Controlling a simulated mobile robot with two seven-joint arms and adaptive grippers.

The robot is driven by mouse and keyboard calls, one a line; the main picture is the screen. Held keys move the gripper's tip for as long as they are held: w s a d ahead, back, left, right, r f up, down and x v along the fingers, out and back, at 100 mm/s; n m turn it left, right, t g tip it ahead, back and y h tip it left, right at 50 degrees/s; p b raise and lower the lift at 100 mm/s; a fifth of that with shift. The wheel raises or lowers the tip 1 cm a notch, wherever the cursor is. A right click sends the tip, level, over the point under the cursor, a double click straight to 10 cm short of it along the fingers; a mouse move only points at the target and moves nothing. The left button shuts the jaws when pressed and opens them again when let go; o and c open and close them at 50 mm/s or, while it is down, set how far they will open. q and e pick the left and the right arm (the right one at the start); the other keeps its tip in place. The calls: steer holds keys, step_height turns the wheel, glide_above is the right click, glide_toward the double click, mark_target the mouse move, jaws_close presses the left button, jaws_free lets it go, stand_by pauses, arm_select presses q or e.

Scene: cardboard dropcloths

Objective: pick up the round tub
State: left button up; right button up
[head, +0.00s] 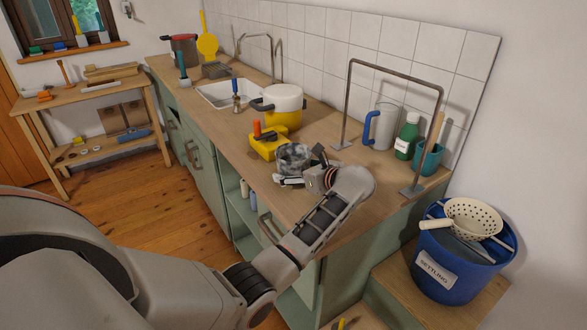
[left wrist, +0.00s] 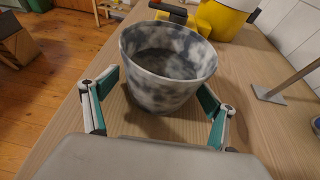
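The round tub (head: 292,156) is a grey and white mottled open container standing upright on the wooden counter. In the left wrist view the tub (left wrist: 168,75) fills the upper middle, and its inside looks empty. My left gripper (head: 303,179) is at the near side of the tub, low by the counter. In the left wrist view, the green-padded fingers of my left gripper (left wrist: 157,98) are spread wide, one on each side of the tub's lower part. Whether either pad touches the wall is unclear. My right gripper is in neither view.
A yellow block (head: 262,147) with an orange-handled tool stands just behind the tub. Farther back are a yellow and white pot (head: 283,115) and a sink (head: 222,92). A metal frame (head: 395,75), a jug (head: 380,128) and a green bottle (head: 406,139) stand to the right.

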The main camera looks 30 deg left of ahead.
arm_select(q)
steer(key=c, duration=1.4)
steer(key=shift+r, duration=0.2)
step_height(320, 180, up, 20)
steer(key=shift+f+p, duration=0.15)
steer(key=shift+p, duration=0.3)
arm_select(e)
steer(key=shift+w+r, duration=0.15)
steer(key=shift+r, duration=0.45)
